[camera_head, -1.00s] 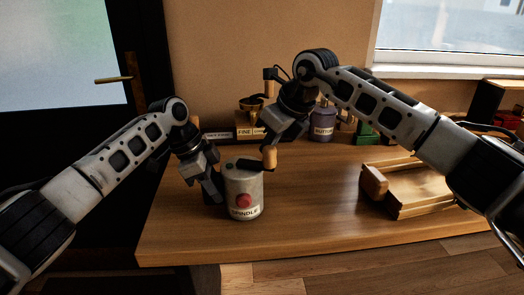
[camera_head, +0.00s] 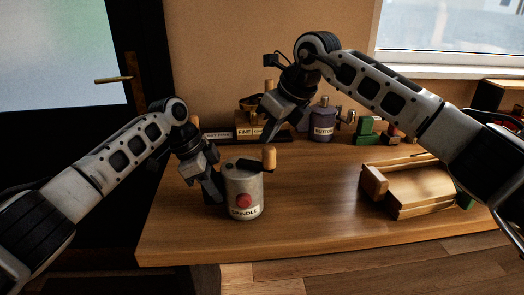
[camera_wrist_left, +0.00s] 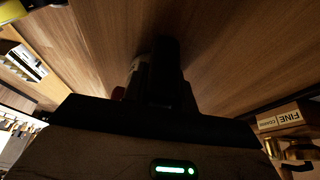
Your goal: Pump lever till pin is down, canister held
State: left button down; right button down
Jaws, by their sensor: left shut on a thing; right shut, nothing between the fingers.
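The grey canister (camera_head: 243,206), labelled SPINDLE with a red round spot on its front, stands upright on the table. Its lever has a wooden knob (camera_head: 269,158) at the right of the top. A small dark green spot (camera_head: 229,166) shows on the top; whether it is the pin, and its height, I cannot tell. My left gripper (camera_head: 216,194) is shut on the canister's left side. In the left wrist view the canister (camera_wrist_left: 134,80) is mostly hidden behind the dark fingers. My right gripper (camera_head: 268,137) is shut and empty, just above the knob and apart from it.
A wooden tray (camera_head: 412,208) lies at the right of the table. A purple canister (camera_head: 322,128), a box labelled FINE (camera_head: 246,132) and green blocks (camera_head: 367,130) stand along the back. The table between canister and tray is clear.

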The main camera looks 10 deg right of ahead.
pick_arm(q)
jog(key=shift+f, duration=0.1)
pick_arm(e)
jog(key=shift+w+r, duration=0.25)
jog(key=shift+r, duration=0.85)
jog(key=shift+w+r, duration=0.25)
jog(key=shift+r, duration=0.85)
pick_arm(q)
jog(key=c, duration=1)
grip_release()
jog(key=shift+c, duration=0.2)
jog(key=shift+o, duration=0.2)
jog(key=o, duration=1)
jog(key=shift+r, duration=0.2)
pick_arm(e)
jog(key=shift+r, duration=0.1)
pick_arm(q)
jog(key=shift+r+p, duration=1.35)
jog(key=shift+p, duration=0.55)
pick_arm(e)
jog(key=shift+r, duration=1.7)
